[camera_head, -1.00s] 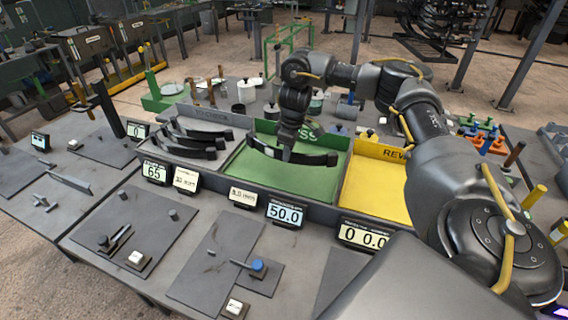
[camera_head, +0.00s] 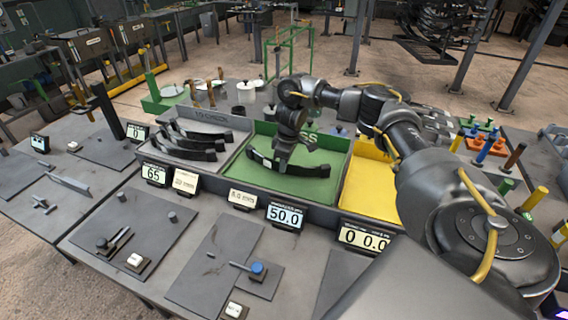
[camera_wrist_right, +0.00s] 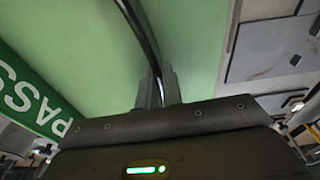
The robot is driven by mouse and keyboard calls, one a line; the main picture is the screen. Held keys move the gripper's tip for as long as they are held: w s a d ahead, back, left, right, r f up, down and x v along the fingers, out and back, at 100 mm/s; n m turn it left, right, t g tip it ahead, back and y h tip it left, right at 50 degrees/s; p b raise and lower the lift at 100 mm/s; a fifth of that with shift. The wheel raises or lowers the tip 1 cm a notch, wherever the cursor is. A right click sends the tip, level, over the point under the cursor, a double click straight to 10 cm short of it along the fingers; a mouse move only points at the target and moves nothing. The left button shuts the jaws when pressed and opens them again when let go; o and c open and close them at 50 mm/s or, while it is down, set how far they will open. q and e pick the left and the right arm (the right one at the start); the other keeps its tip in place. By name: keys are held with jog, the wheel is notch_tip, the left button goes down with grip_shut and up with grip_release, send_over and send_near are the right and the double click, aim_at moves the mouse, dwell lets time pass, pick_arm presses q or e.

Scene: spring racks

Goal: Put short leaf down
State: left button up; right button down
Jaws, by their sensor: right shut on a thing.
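The short leaf (camera_head: 312,171) is a dark, curved strip with a pale label near its left end. It is low inside the green PASS tray (camera_head: 296,187), lying across it; I cannot tell if it touches the floor. My right gripper (camera_head: 281,166) is shut on the leaf near its middle, from above. In the right wrist view the leaf (camera_wrist_right: 143,33) runs as a thin dark edge up from between the fingers (camera_wrist_right: 158,92), over the green tray floor (camera_wrist_right: 85,45). My left gripper is not in view.
A grey tray (camera_head: 168,152) with several dark leaves stands left of the green tray. A yellow tray (camera_head: 365,185) stands to its right, partly behind my right arm. Small displays, one reading 50.0 (camera_head: 285,216), line the front. Free green floor lies in front of the leaf.

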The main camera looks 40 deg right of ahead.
jog(key=shift+a, duration=0.1)
jog(key=c, duration=1.5)
grip_release()
jog(key=shift+s, duration=0.1)
jog(key=shift+c, duration=0.2)
jog(key=shift+r, duration=0.35)
notch_tip(320, 180, up, 11)
jog(key=s+p, duration=0.1)
jog(key=shift+d+r, duration=0.2)
jog(key=shift+d, duration=0.1)
jog(key=shift+s, duration=0.1)
